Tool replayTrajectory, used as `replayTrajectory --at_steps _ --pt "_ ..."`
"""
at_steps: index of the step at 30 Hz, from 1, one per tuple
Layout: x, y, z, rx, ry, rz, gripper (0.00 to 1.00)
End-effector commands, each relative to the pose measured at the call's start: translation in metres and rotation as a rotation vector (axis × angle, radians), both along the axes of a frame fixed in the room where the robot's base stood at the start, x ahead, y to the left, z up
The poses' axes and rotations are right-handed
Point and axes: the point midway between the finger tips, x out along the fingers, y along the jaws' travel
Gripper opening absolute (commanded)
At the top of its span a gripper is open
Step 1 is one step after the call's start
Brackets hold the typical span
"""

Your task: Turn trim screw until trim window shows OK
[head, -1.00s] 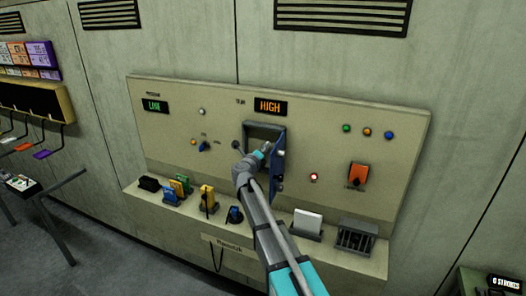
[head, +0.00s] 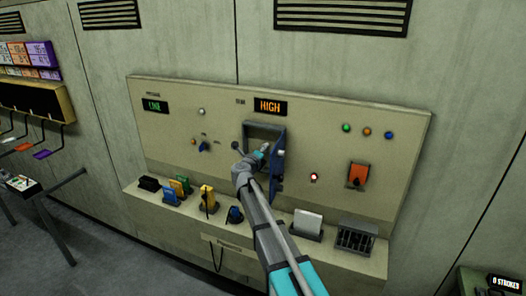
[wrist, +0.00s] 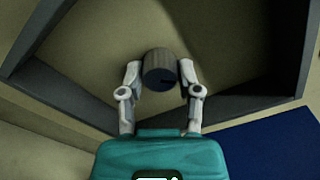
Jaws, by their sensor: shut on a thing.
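The trim screw (wrist: 160,68) is a dark grey cylinder with a slot mark on its face, inside a framed recess in the wrist view. My gripper (wrist: 159,78) has one finger on each side of it and is shut on it. In the head view my gripper (head: 262,152) reaches into the recess (head: 262,128), and my arm hides the screw. The trim window (head: 270,106) above the recess reads HIGH in orange.
A blue door (head: 278,160) stands open at the recess's right side, close to my gripper. A ledge below holds colored blocks (head: 207,198), a white block (head: 308,223) and a slotted grey box (head: 356,236). An orange switch (head: 358,175) is to the right.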

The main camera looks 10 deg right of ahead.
Motion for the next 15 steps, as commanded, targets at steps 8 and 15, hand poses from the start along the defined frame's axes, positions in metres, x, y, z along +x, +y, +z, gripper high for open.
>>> replayTrajectory --at_steps 8,15 --pt "0.0004 -0.0002 0.0001 -0.161 0.094 0.0 0.0" --pt "0.0004 -0.0002 0.0004 -0.306 0.179 0.0 0.0"
